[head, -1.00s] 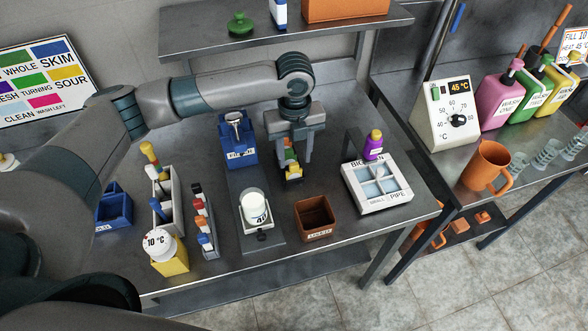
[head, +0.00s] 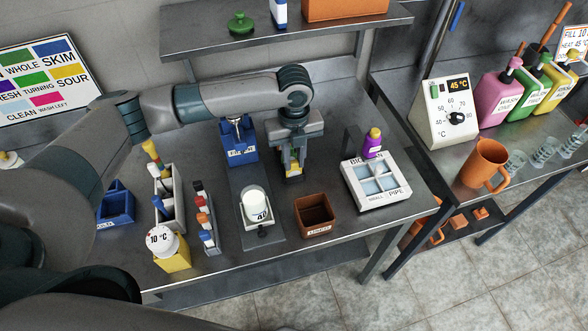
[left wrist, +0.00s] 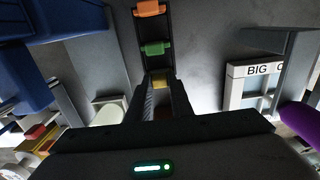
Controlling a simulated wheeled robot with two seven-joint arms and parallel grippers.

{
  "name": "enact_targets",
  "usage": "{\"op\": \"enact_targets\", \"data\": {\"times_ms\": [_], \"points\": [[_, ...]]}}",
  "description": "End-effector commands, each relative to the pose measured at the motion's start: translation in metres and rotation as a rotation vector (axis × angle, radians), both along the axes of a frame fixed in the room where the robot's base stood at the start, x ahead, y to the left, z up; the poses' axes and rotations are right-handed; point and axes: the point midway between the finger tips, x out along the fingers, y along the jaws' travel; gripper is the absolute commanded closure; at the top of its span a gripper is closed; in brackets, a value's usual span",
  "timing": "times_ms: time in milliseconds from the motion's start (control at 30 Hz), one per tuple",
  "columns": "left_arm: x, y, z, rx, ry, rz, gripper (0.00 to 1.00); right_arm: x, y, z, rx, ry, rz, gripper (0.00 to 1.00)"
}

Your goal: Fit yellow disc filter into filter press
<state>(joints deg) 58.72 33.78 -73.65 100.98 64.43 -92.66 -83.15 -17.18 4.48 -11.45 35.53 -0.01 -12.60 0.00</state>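A dark rack in the left wrist view holds an orange piece (left wrist: 150,8), a green piece (left wrist: 154,48) and the yellow disc filter (left wrist: 160,81) in a row. My left gripper (head: 293,172) points down over this rack; its fingers (left wrist: 162,90) lie against both sides of the yellow piece and partly hide it. The piece is still within the rack's line. A blue holder (head: 240,154) with a metal part in it stands just left of the gripper; its label is hard to read. I cannot tell for certain which fixture is the filter press. My right gripper is out of view.
A white cup (head: 255,201) sits on a grey stand in front of the blue holder. A brown bin (head: 315,217) stands nearer the front edge. A white compartment tray (head: 378,198) with a purple bottle (head: 373,141) is to the right. Sample racks crowd the left.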

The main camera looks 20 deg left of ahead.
Motion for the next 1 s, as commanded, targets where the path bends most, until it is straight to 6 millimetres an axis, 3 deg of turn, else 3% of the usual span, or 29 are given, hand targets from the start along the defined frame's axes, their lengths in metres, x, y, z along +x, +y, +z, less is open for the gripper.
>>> {"op": "enact_targets", "data": {"times_ms": [367, 667, 1000], "points": [[0.001, 0.000, 0.003, 0.000, -0.001, 0.000, 1.00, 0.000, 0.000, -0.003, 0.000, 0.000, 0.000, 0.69], [0.001, 0.000, 0.036, -0.001, -0.004, -0.001, 1.00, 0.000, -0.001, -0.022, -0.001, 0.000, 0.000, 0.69], [-0.015, -0.063, 0.075, -0.003, -0.003, -0.006, 1.00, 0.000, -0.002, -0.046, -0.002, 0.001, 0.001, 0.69]]}}
